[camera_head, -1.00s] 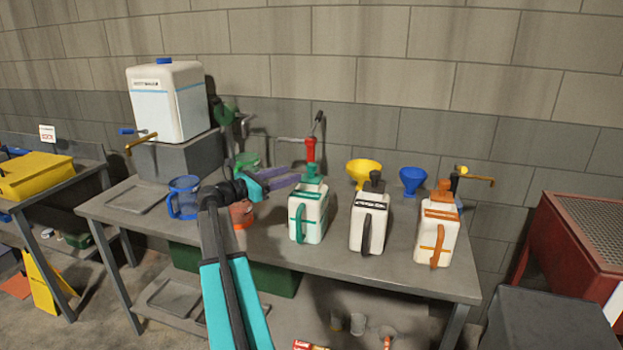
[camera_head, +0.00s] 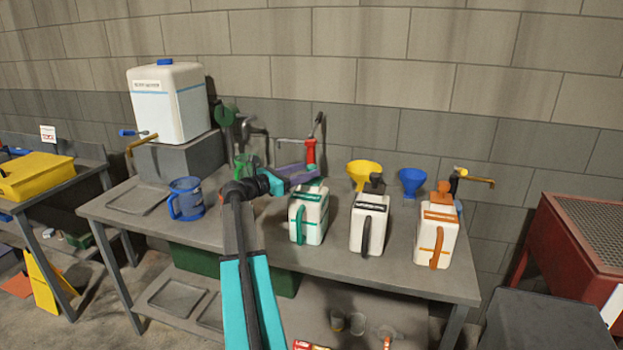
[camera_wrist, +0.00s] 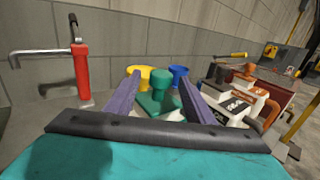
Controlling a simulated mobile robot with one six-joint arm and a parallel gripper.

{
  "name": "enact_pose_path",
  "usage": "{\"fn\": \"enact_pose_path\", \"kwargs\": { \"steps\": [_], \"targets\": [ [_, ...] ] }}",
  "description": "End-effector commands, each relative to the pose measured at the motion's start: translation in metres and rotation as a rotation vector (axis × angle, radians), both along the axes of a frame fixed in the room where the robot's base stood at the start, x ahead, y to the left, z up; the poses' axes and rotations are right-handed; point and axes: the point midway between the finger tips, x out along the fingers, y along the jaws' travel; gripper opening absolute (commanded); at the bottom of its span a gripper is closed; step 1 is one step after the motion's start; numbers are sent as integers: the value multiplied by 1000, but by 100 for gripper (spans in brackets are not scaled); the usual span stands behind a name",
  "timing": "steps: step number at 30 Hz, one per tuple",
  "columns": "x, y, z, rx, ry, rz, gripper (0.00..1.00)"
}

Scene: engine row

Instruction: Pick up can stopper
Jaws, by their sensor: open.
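Three white cans stand in a row on the grey workbench. The green-trimmed can (camera_head: 309,222) is nearest my gripper (camera_head: 303,172). The black-trimmed can (camera_head: 369,227) has a black stopper (camera_head: 377,182), and the orange-trimmed can (camera_head: 436,238) has an orange stopper (camera_head: 444,189). In the wrist view the green stopper (camera_wrist: 158,102) shows between the two purple fingers of my open gripper (camera_wrist: 164,80). The fingers are apart from each other, and I cannot tell whether they touch it. In the head view the fingers mostly hide this stopper.
A yellow funnel (camera_head: 364,172) and a blue funnel (camera_head: 412,181) stand behind the cans. A red hand pump (camera_head: 311,152) stands at the bench's back, close to my gripper. A blue jug (camera_head: 186,199) and a white tank (camera_head: 170,103) are at the left.

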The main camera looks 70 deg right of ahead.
Motion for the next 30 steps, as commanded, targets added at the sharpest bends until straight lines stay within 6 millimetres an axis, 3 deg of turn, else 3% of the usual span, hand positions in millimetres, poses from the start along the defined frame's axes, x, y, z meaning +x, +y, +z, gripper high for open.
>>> {"fn": "enact_pose_path", "kwargs": {
  "steps": [5,20,30],
  "targets": [
    [-9,-13,0,0,0,-1,49],
    [-13,-19,1,0,0,-1,49],
    [-34,-50,2,0,0,-3,49]
  ]
}}
